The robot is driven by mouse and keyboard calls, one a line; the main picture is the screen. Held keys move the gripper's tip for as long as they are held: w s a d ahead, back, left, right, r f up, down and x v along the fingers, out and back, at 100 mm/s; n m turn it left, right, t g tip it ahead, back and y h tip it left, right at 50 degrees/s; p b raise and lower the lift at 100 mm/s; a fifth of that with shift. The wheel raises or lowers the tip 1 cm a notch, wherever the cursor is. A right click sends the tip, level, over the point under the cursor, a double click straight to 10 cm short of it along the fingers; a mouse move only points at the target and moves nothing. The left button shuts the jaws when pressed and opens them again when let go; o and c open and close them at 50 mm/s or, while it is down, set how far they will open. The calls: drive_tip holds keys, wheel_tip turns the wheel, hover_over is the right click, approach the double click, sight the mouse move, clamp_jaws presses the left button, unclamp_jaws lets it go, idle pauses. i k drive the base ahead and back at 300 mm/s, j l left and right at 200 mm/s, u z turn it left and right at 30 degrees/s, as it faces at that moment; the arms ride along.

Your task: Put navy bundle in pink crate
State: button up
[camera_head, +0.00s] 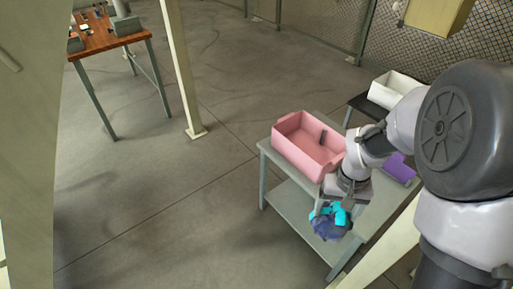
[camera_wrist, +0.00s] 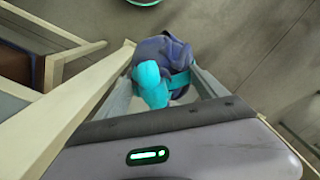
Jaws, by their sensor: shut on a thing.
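The navy bundle (camera_head: 327,229), a soft dark blue bag with bright cyan parts, hangs beneath my arm at the front edge of the grey table. It also shows in the wrist view (camera_wrist: 160,48), between the fingers of my gripper (camera_wrist: 162,78). My gripper is shut on it; the cyan part (camera_wrist: 150,85) faces the camera. The pink crate (camera_head: 290,152) stands upright on the table, behind and left of the bundle. Its open top shows a small dark patch on the inner wall. My arm covers part of its right side.
The grey table (camera_head: 281,209) has a lower shelf. A purple thing (camera_head: 399,167) lies right of the pink crate, partly hidden by my arm. A white crate (camera_head: 382,96) sits on a dark surface behind. A pale post (camera_head: 178,70) and wooden table (camera_head: 95,42) stand left.

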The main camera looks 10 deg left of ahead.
sight(308, 153)
drive_tip(key=i+j+u, duration=0.4)
drive_tip(key=i+j, duration=0.2)
drive_tip(key=i, duration=0.15)
drive_tip(key=i+z, duration=0.2)
drive_tip(key=z, duration=0.25)
drive_tip(key=i+j+z, duration=0.15)
drive_tip(key=z, duration=0.3)
drive_tip(key=i+j+z, duration=0.15)
drive_tip(key=z, duration=0.3)
drive_tip(key=i+j+z, duration=0.2)
drive_tip(key=z, duration=0.25)
drive_tip(key=i+j+z, duration=0.1)
drive_tip(key=j+z, duration=0.2)
drive_tip(key=z, duration=0.15)
